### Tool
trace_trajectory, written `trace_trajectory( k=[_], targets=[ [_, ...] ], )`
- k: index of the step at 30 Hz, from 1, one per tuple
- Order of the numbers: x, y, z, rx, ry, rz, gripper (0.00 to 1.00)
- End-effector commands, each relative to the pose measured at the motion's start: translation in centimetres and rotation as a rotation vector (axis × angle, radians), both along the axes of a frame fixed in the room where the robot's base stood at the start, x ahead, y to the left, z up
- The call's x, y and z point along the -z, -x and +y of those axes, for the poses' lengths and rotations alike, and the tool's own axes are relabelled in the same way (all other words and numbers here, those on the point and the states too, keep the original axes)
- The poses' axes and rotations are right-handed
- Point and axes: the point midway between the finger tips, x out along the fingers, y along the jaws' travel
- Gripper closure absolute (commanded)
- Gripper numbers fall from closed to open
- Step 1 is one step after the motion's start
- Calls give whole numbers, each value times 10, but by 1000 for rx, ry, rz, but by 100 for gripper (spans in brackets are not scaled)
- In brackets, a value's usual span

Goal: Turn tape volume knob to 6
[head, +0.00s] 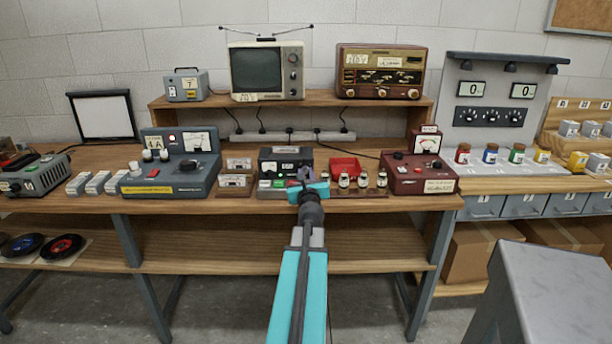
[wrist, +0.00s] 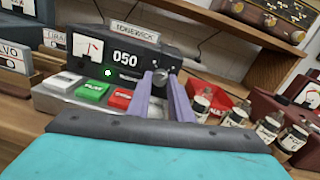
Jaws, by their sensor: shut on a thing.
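The tape recorder (head: 285,161) is a dark box on the bench with a meter, a counter reading 050 and a lit green lamp; in the wrist view (wrist: 118,48) it shows a TONEWICK label. White, green and red keys line its front. The volume knob (wrist: 160,82) is a dark round knob at the recorder's right end, between the purple fingers. My gripper (wrist: 160,76) is shut on it; it also shows in the head view (head: 306,182). The fingers hide much of the knob, and I cannot read its scale or setting.
A red tray (head: 345,166) and several small jars (head: 362,179) stand close to the right of the recorder. A maroon device (head: 418,174) is beyond them. A cassette stand (head: 236,172) and a grey-blue console (head: 178,168) stand to the left. A shelf (head: 285,98) overhangs behind.

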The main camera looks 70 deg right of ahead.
Motion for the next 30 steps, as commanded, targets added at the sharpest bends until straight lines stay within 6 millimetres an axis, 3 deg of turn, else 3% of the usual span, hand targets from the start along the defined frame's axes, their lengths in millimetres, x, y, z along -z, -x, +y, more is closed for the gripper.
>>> trace_trajectory(
  k=[7, 8, 11, 23, 30],
  targets=[
    [0, -1, 0, -3, 0, 1, 100],
    [0, -1, 0, -2, 0, 1, 78],
    [0, -1, 0, -2, 0, 1, 62],
    [0, 0, 2, -1, 1, 2, 62],
    [0, 1, 14, -3, 0, 2, 62]
  ],
)
